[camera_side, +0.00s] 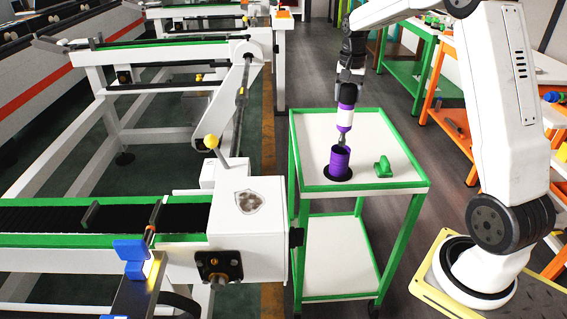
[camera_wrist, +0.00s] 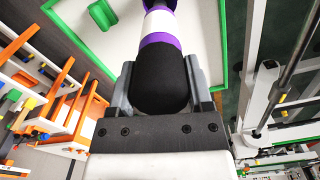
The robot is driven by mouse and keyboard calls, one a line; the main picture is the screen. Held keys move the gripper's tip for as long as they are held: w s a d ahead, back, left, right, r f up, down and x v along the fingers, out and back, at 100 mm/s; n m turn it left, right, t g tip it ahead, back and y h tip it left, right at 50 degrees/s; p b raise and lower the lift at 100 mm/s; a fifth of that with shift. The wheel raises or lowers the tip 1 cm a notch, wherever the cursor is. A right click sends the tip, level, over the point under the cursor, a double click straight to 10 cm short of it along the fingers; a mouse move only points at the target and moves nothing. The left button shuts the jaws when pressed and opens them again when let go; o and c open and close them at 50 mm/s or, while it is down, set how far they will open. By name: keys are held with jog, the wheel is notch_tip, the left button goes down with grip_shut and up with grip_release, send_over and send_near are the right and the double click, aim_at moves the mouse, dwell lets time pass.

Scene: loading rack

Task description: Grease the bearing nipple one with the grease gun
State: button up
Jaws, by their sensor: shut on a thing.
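The grease gun (camera_side: 345,118) has a black end and a white and purple body, and hangs upright above the green-edged cart. My gripper (camera_side: 350,88) is shut on its black end. The wrist view shows the black end (camera_wrist: 160,85) between the two fingers (camera_wrist: 158,88). The gun's narrow lower tip is at the mouth of a purple cup-like holder (camera_side: 339,160) on the cart; I cannot tell whether it is inside. A bearing housing with a square black flange (camera_side: 219,266) is on the white conveyor end at lower left. Which nipple is number one I cannot tell.
The cart (camera_side: 310,124) has a white top and a green object (camera_side: 383,167) right of the holder. Orange and green benches stand at right.

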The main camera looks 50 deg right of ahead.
jog(key=shift+r, duration=0.1)
jog(key=r, duration=0.7)
jog(key=shift+w+a, duration=0.15)
jog(key=shift+a, duration=0.1)
jog(key=w+a+n+h, duration=0.2)
jog(key=a+n, duration=0.2)
jog(key=a, duration=1.2)
jog(key=w+a+n+h, duration=0.15)
jog(key=a+n, duration=0.35)
jog(key=a, duration=1)
jog(key=s+a+n+t, duration=0.25)
jog(key=s+a, duration=0.35)
jog(key=a, duration=0.3)
jog(key=s+a+n+t+h, duration=0.1)
jog(key=s+a+n, duration=0.4)
jog(key=a, duration=0.5)
jog(key=s+a+n+t, duration=0.2)
jog(key=s+a, duration=0.5)
jog(key=a, duration=0.2)
jog(key=shift+m+g+h, duration=0.25)
jog(key=f, duration=0.5)
jog(key=shift+w, duration=0.4)
jog(key=shift+f, duration=0.1)
